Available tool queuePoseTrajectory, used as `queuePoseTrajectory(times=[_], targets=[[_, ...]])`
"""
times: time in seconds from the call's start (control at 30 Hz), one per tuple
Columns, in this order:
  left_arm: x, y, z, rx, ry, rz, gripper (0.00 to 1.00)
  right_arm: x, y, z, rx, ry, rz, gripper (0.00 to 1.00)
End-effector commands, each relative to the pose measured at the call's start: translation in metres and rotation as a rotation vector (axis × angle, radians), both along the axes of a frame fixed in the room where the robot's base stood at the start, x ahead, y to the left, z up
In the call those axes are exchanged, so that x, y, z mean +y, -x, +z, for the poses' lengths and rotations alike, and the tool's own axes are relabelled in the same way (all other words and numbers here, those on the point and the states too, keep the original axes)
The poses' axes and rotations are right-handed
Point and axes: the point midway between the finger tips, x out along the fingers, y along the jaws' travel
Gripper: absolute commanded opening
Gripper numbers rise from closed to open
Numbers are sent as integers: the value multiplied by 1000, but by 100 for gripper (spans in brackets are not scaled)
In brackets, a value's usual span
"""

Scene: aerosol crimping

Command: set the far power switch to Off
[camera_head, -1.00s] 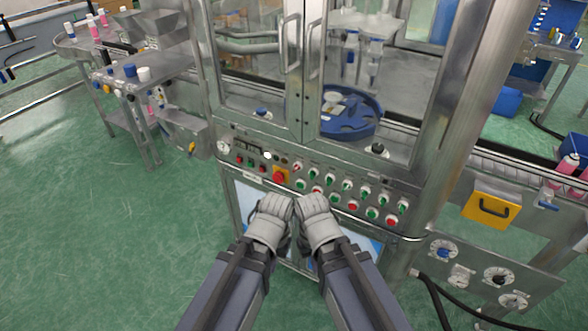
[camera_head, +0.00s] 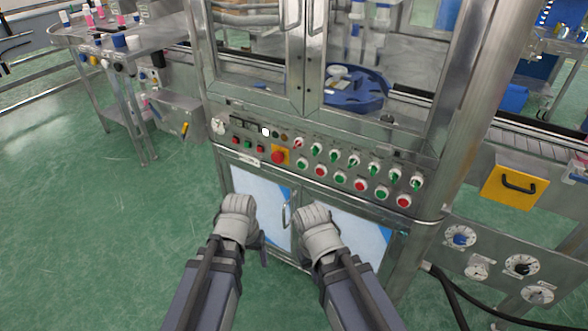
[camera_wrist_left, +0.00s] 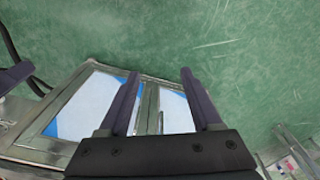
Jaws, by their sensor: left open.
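The control panel (camera_head: 320,160) on the front of the steel machine carries a row of rotary switches. The leftmost is a red rotary switch (camera_head: 297,144), and several green ones run to the right, the last being a green switch (camera_head: 416,182). The labels are too small to read, so I cannot tell which is the far power switch. My left gripper (camera_head: 240,222) is below the panel, apart from the switches; the left wrist view shows its two fingers (camera_wrist_left: 159,75) open and empty. My right gripper (camera_head: 316,232) is beside it, its fingers hidden.
A red emergency-stop button (camera_head: 279,157) on a yellow plate and several round push buttons share the panel. Cabinet doors (camera_head: 352,236) with white panels are below it. A yellow box (camera_head: 514,187) is at the right. Green floor (camera_head: 110,240) is open at the left.

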Motion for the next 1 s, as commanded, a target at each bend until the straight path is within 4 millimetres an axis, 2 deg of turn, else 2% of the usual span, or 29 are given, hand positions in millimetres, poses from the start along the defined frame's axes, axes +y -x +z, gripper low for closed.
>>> queuePoseTrajectory(times=[0.03,0.17,0.27,0.37,0.47,0.63,0.8,0.9,1.0], targets=[[3,-8,-28,-19,29,17,65,0,0,-29,0,0,0,0],[-1,-32,-54,-90,135,39,65,0,0,-59,0,0,0,0],[-19,-62,-62,-191,278,44,65,0,0,-78,0,0,0,0],[-43,-92,-45,-303,427,44,65,0,0,-80,0,0,0,0],[-67,-121,-20,-423,576,55,65,0,0,-81,0,0,0,0],[-97,-173,44,-655,842,133,65,0,0,-80,0,0,0,0],[-95,-217,102,-857,1051,293,65,0,0,-80,0,0,0,0],[-86,-233,123,-929,1123,385,65,0,0,-80,0,0,0,0],[-79,-242,134,-970,1163,451,65,0,0,-80,0,0,0,0]])
